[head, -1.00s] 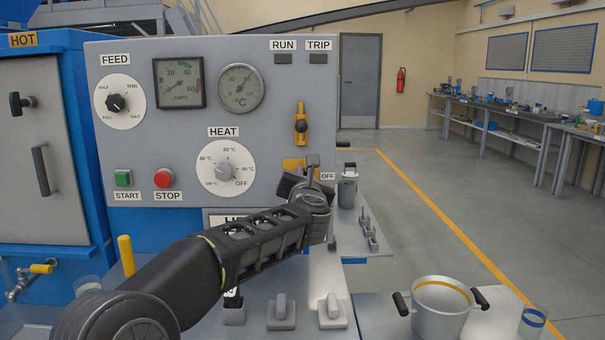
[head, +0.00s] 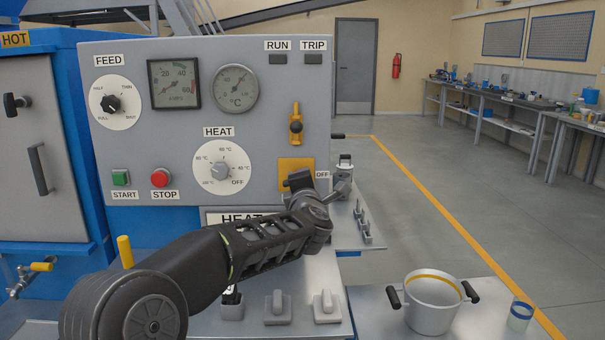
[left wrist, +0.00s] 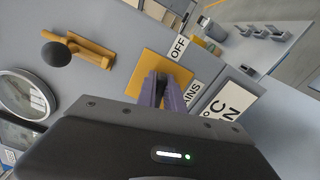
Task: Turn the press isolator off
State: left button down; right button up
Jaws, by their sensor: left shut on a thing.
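The isolator is a yellow square plate (head: 296,164) low on the right of the grey panel, with an OFF label (head: 322,175) to its right. In the left wrist view the plate (left wrist: 145,68) shows behind my fingers, with the OFF label (left wrist: 179,47) beside it and a partly hidden label ending in "AINS" (left wrist: 192,92). My left gripper (left wrist: 163,90) is shut on the isolator handle in front of the plate; it also shows in the head view (head: 300,181). The fingers hide most of the handle, so its angle cannot be told. My right gripper is in neither view.
A yellow lever with a black knob (head: 296,126) is just above the plate. The HEAT dial (head: 221,168), red STOP button (head: 160,178) and green START button (head: 121,177) are to the left. A pot (head: 432,302) stands at lower right. The floor to the right is open.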

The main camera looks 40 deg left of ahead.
pick_arm(q)
jog(key=shift+f+m+p, duration=0.2)
jog(key=shift+m+p, duration=0.35)
jog(key=shift+m, duration=0.95)
jog(key=c, duration=1.5)
grip_release()
jog(key=shift+o, duration=0.2)
jog(key=shift+d, duration=0.1)
jog(key=v, duration=0.7)
jog(key=shift+s+d+b, duration=0.2)
jog(key=shift+s+b, duration=0.05)
jog(key=shift+b, duration=0.1)
